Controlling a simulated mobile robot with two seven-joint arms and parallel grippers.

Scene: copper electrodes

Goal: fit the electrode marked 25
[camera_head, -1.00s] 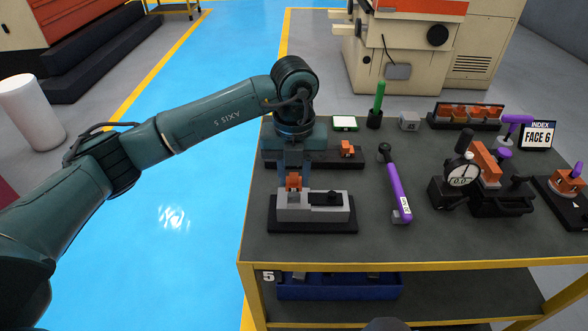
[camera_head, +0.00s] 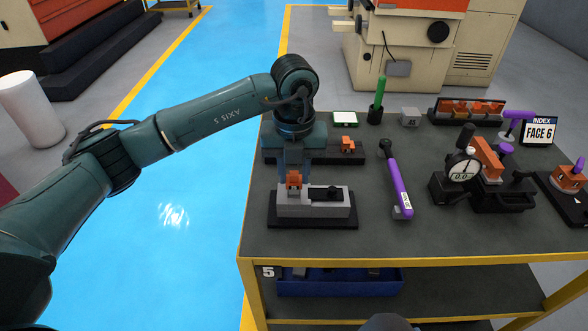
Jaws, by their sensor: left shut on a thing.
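My left gripper (camera_head: 293,172) points down over the grey block fixture (camera_head: 300,208) at the front left of the bench. It is shut on a small copper electrode (camera_head: 293,182), which sits at or just above the left part of the fixture; I cannot tell whether it touches. Another copper electrode (camera_head: 348,144) stands on a dark rack (camera_head: 330,158) behind, partly hidden by my arm. More copper pieces sit in a dark rack (camera_head: 437,115) at the back right. No number 25 is readable on any electrode. My right gripper is not in view.
A purple-handled wrench (camera_head: 398,188) lies right of the fixture. A blue bin (camera_head: 340,285) is below.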

